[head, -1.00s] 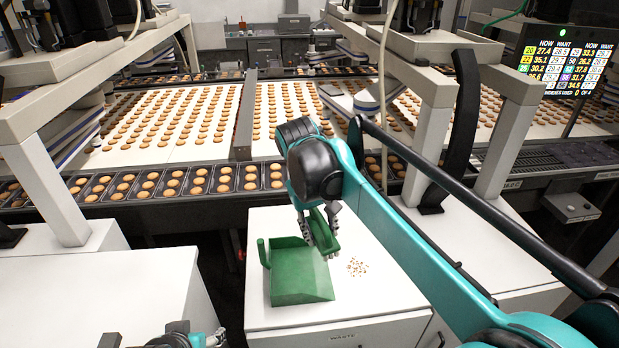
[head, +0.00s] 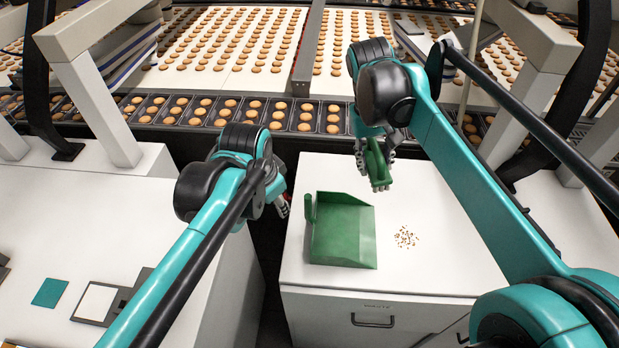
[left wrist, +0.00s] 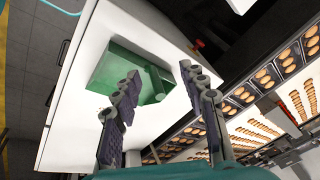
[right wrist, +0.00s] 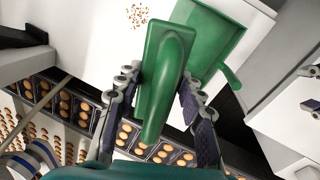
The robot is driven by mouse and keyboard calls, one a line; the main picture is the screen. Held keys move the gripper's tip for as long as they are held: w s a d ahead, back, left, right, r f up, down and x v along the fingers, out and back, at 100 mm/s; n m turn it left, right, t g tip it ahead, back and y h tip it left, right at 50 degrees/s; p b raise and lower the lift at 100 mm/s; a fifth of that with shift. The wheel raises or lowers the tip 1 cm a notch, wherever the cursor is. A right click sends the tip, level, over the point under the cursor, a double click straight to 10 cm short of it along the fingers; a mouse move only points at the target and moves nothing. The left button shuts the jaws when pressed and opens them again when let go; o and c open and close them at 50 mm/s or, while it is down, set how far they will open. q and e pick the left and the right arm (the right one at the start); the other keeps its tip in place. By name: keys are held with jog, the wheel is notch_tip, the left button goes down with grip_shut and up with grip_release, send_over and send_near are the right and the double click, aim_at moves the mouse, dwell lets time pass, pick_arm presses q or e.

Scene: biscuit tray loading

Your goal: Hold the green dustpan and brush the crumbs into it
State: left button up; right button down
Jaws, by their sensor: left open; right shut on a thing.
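The green dustpan (head: 343,240) lies on the white cabinet top, its upright handle (head: 309,208) on the left. The crumbs (head: 405,238) lie in a loose patch right of the pan, apart from it. My right gripper (head: 375,155) is shut on the green brush (head: 379,172), held above the cabinet behind the pan and crumbs. The brush (right wrist: 163,75) fills the middle of the right wrist view and hides part of the cabinet. My left gripper (head: 283,203) is open and empty, left of the handle; the left wrist view shows the pan (left wrist: 118,68) beyond its spread fingers (left wrist: 160,92).
The white cabinet (head: 450,265) has a drawer handle (head: 373,321) in front. A dark gap separates it from the left counter (head: 60,225). A row of biscuit trays (head: 277,117) runs behind, below the conveyor. The cabinet top around the crumbs is clear.

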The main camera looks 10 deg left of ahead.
aim_at(308, 209)
pick_arm(q)
jog(key=w+d+m+g, duration=0.1)
jog(key=w+d+m, duration=0.1)
jog(key=w+d+m+g, duration=0.1)
jog(key=w+d+m, duration=0.1)
jog(key=w+m, duration=0.1)
jog(key=w+d+f+m+g, duration=0.1)
jog(key=w+d+m, duration=0.1)
jog(key=shift+w+d, duration=0.35)
jog(key=shift+d, duration=0.05)
jog(key=shift+m, duration=0.3)
notch_tip(308, 209, down, 12)
jog(key=shift+f, duration=0.1)
jog(key=shift+c, duration=0.4)
grip_shut()
